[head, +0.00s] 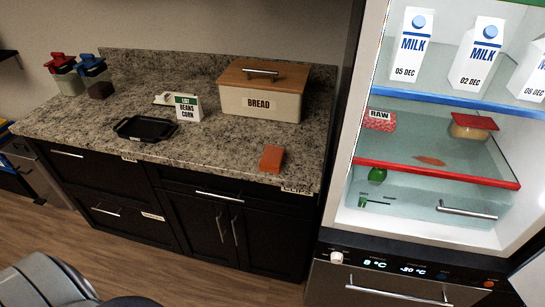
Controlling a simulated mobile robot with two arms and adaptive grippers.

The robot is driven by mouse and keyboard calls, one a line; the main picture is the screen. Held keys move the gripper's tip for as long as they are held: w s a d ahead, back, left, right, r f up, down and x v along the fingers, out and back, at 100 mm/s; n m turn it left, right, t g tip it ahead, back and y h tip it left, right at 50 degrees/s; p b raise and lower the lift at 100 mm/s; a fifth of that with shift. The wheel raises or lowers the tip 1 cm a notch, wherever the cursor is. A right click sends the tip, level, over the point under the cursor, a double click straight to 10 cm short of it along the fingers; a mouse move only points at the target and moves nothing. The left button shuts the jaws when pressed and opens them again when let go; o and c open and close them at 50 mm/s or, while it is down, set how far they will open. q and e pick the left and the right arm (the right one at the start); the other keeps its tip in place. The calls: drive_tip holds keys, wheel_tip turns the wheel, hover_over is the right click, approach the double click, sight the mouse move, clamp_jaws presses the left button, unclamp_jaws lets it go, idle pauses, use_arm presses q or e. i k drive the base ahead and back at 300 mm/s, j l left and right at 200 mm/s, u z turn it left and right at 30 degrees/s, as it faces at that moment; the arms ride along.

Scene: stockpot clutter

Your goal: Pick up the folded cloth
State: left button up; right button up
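The folded cloth is most likely the small flat orange-red rectangle (272,158). It lies on the granite counter near its front edge, in front of the bread box and towards the right end. Nothing touches it or covers it.
On the counter (215,150) stand a bread box (260,103), a list card (187,108), a black tray (146,129) and red- and blue-lidded containers (92,66) at the back left. An open fridge (440,155) with milk cartons stands at right. Counter around the cloth is clear.

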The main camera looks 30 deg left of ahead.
sight(271, 160)
drive_tip(key=i+j, duration=0.15)
drive_tip(key=j, duration=0.2)
drive_tip(key=i+j, duration=0.1)
drive_tip(key=j, duration=0.3)
drive_tip(key=i+j+z, duration=0.1)
drive_tip(key=j, duration=0.25)
